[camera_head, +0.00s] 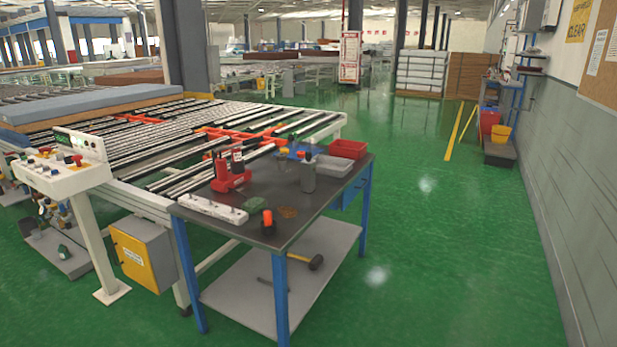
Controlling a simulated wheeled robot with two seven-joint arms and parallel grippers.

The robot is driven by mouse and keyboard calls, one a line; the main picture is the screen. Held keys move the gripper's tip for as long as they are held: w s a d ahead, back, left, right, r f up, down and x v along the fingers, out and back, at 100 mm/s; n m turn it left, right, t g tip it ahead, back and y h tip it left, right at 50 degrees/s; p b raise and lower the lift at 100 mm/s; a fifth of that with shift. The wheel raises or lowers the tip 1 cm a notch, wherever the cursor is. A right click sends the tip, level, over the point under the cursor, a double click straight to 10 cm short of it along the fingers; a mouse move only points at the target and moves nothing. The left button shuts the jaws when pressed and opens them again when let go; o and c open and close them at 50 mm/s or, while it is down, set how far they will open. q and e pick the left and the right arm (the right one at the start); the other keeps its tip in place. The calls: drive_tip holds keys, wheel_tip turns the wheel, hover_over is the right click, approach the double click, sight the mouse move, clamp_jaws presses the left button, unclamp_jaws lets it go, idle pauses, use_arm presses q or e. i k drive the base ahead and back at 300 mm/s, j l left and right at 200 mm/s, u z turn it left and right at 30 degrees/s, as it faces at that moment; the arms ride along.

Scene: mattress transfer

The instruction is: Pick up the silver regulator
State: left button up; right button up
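I cannot make out for sure which item is the silver regulator. Small items lie on the dark top of the blue-legged workbench (330,192). A grey upright cylinder-like item (308,176) stands near the middle of the bench, beside a grey tray (334,166). Small mixed parts, some metallic, hang or sit low around the control stand at the left (45,207), too small to name. Neither of my grippers is in view.
The bench also holds a red bottle carrier (229,178), a white strip (212,209), an orange-black item (268,223) and a red bin (348,149). A hammer (304,261) lies on its lower shelf. A roller conveyor (185,140) adjoins it. Green floor (450,240) is clear at right.

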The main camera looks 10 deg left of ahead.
sight(307, 168)
drive_tip(key=i+l+z, duration=0.35)
drive_tip(key=i, duration=0.55)
drive_tip(key=i+z, duration=0.35)
drive_tip(key=i, duration=0.55)
drive_tip(key=i+u, duration=0.3)
drive_tip(key=i, duration=0.15)
drive_tip(key=i+l+u, duration=0.45)
drive_tip(key=i+u, duration=0.15)
drive_tip(key=i, duration=0.25)
drive_tip(key=i+u, duration=0.2)
drive_tip(key=u, duration=0.2)
drive_tip(key=i+l+u, duration=0.2)
drive_tip(key=u, duration=0.2)
drive_tip(key=i+l+u, duration=0.15)
drive_tip(key=u, duration=0.25)
drive_tip(key=i+l+u, duration=0.15)
drive_tip(key=u, duration=0.25)
drive_tip(key=i+l+u, duration=0.1)
drive_tip(key=l+u, duration=0.3)
drive_tip(key=k, duration=0.15)
drive_tip(key=i, duration=0.15)
drive_tip(key=l+u, duration=0.05)
